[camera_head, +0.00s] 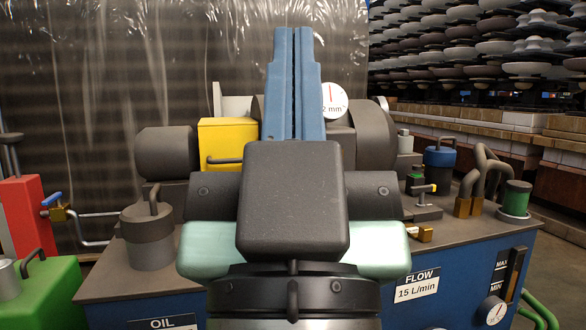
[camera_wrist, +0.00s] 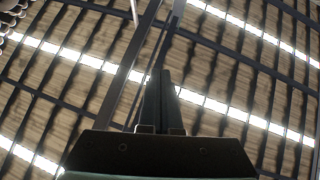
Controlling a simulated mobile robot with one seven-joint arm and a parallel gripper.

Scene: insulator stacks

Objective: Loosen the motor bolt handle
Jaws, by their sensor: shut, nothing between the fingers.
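My gripper (camera_head: 293,32) points straight up in the middle of the head view, its two blue fingers together with nothing between them. It also shows in the wrist view (camera_wrist: 164,74), dark against the ceiling, touching nothing. Behind it stands a blue machine with a dark grey top (camera_head: 105,283). A dark grey motor-like body (camera_head: 166,153) lies across it, partly hidden by my gripper. A yellow block (camera_head: 226,140) with a dark bent handle (camera_head: 224,161) sits in front. I cannot tell which part is the motor bolt handle.
A white dial gauge (camera_head: 335,100) stands behind my fingers. A grey pot (camera_head: 148,240), a blue-topped can (camera_head: 439,157), a green-topped cylinder (camera_head: 515,197) and bent pipes crowd the top. A red box (camera_head: 22,215) stands left. Insulator stacks (camera_head: 480,50) fill the back right.

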